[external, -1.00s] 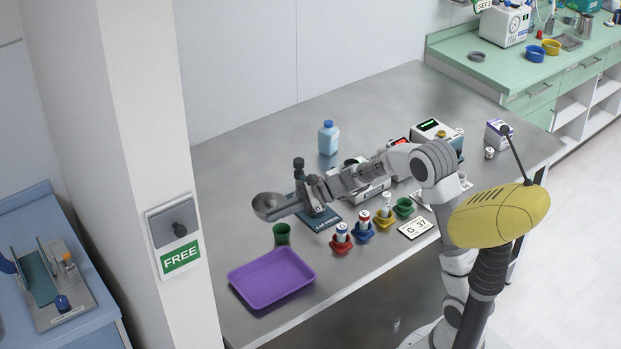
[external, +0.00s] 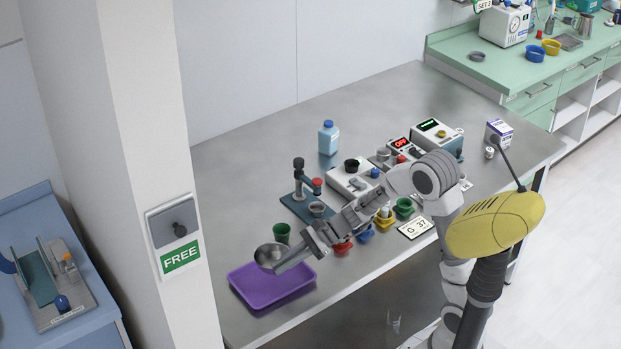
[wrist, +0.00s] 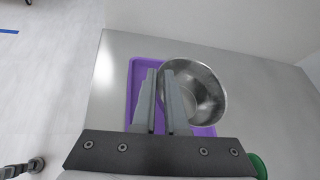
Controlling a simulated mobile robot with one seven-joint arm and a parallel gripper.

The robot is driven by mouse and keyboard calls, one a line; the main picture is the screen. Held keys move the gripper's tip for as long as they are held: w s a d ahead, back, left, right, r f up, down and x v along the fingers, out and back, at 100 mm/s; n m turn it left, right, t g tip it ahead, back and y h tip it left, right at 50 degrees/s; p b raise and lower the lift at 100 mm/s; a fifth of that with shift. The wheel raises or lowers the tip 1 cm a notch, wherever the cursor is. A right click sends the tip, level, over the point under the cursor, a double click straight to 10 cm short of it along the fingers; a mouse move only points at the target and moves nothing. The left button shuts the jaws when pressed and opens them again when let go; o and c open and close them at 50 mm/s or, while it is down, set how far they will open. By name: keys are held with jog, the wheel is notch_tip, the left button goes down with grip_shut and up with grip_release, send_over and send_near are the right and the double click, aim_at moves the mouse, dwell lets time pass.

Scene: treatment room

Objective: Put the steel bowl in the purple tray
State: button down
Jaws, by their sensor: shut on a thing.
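The steel bowl (external: 268,256) is a shiny round bowl at the end of my gripper (external: 284,264). My gripper is shut on its rim. In the wrist view the bowl (wrist: 199,92) is to the right of the fingers of my gripper (wrist: 168,75), with its open side showing. The purple tray (external: 262,296) lies flat near the front left of the steel table. The bowl is above the tray's far edge in the external view. In the wrist view the tray (wrist: 143,66) shows behind the fingers and bowl. The bowl and fingers hide part of it.
A green cup (external: 281,232) stands just behind the tray, close to the bowl. Red, blue, yellow and green cups stand in a row under my arm. A dark stand (external: 307,200) and a blue bottle (external: 328,138) are farther back. The table left of the tray is clear.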

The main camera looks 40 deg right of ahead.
jog(key=shift+a+f, duration=0.4)
jog(key=shift+a, duration=0.05)
jog(key=shift+f+b, duration=0.75)
jog(key=shift+f, duration=1.05)
jog(key=shift+f, duration=0.1)
jog(key=c, duration=0.9)
grip_release()
jog(key=shift+c, duration=0.2)
